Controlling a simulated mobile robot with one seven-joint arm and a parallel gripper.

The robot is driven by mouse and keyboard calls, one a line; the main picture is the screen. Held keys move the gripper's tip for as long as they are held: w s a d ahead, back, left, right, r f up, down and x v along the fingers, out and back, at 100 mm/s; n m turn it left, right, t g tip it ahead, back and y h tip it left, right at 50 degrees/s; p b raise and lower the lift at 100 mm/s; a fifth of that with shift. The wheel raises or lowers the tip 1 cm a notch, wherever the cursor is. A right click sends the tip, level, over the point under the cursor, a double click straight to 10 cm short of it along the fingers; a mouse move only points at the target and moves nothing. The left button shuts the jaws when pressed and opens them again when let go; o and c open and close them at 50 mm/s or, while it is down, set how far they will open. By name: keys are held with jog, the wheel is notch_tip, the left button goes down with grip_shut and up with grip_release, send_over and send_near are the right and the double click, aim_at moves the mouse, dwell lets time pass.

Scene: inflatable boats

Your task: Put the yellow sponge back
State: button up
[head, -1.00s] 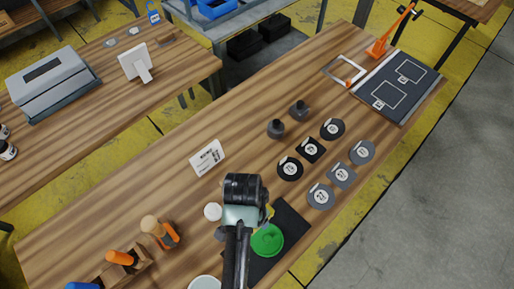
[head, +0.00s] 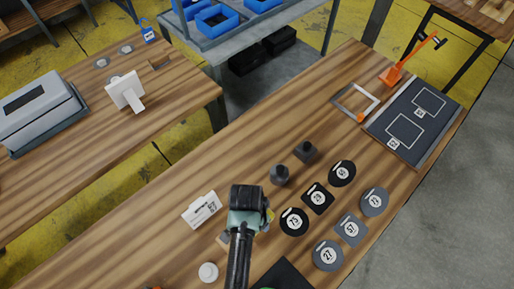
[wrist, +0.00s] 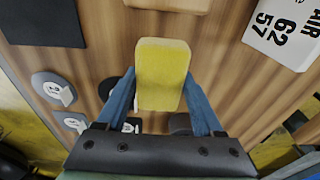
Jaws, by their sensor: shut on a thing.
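The yellow sponge (wrist: 162,75) is upright in the wrist view, held between the two blue fingers of my gripper (wrist: 162,95). In the head view my gripper (head: 248,200) is over the wooden table, between a white label card and the black discs. Only a small yellow bit of the sponge (head: 270,215) shows there, at the gripper's right side. The fingertips are hidden in the head view.
Black and grey numbered discs and squares (head: 317,198) lie right of my gripper. Two dark knobbed weights (head: 280,175) stand beyond it. The white label card (head: 202,209) and a white round cap (head: 208,271) are left. A dark mat (head: 283,275) is at the bottom.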

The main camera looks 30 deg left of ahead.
jog(key=shift+f, duration=1.8)
jog(key=shift+f, duration=0.2)
jog(key=o, duration=1.3)
jog(key=shift+r, duration=0.1)
